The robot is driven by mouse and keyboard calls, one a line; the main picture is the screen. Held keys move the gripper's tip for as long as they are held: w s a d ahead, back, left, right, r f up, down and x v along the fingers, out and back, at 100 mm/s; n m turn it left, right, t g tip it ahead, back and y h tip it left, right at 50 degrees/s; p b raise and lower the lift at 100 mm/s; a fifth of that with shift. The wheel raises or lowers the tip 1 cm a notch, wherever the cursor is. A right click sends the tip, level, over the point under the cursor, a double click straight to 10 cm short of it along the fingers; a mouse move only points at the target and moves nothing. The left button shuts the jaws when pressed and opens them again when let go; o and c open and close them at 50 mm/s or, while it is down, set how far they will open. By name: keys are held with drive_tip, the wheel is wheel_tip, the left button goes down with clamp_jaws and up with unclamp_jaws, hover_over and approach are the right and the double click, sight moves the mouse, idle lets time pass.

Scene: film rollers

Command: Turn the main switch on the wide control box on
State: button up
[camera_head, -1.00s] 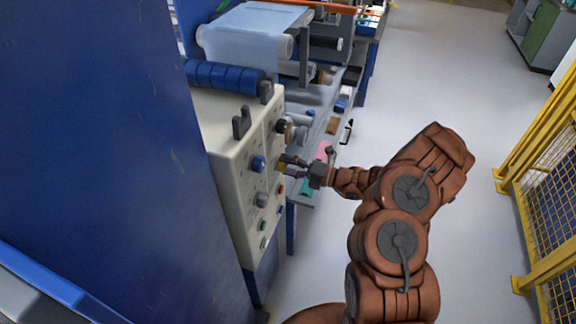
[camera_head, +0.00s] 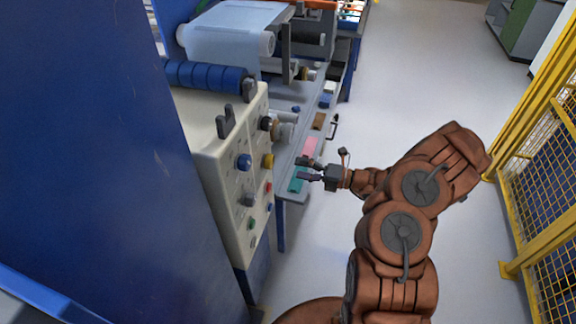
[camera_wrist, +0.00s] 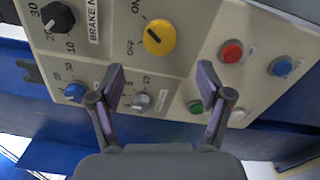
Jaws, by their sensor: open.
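The wide control box (camera_head: 212,170) is a cream panel at left centre in the head view. Its main switch is a yellow knob (camera_head: 267,161), also at the top middle of the wrist view (camera_wrist: 160,38), with ON and OFF labels at its left. A short dark mark shows on the knob; I cannot tell surely which label it points to. My gripper (camera_head: 309,169) is open and empty, in front of the panel and clear of the knob. In the wrist view its spread fingers (camera_wrist: 164,82) appear below the yellow knob, over the lower row.
Near the switch are a black knob (camera_wrist: 58,17), a blue knob (camera_wrist: 75,92), a grey knob (camera_wrist: 141,100), a red button (camera_wrist: 231,51), a green button (camera_wrist: 195,106) and a blue button (camera_wrist: 280,67). A yellow fence (camera_head: 535,180) stands right; open floor lies between.

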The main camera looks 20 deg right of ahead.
drive_tip(key=shift+v, duration=1.65)
